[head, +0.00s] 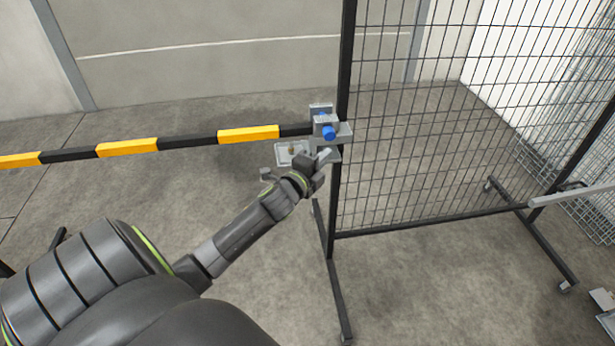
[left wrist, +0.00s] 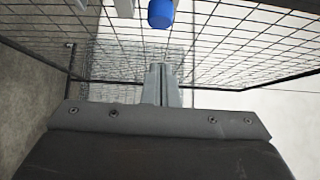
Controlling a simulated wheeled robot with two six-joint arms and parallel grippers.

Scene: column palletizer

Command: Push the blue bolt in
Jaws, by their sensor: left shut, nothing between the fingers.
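The blue bolt (head: 328,132) sits in a grey metal latch bracket (head: 343,131) on the black fence post. Its round blue end sticks out toward me. In the left wrist view the blue end (left wrist: 160,13) shows at the top edge, beyond and above the fingertips. My left gripper (head: 323,157) is just below the bolt in the head view, apart from it as far as I can see. Its two grey fingers (left wrist: 163,85) are together with nothing between them. My right gripper is not in view.
A yellow and black striped barrier bar (head: 177,144) runs from the left to the bracket. A black mesh fence (head: 420,130) stands to the right. The floor (head: 180,195) below the bar is clear.

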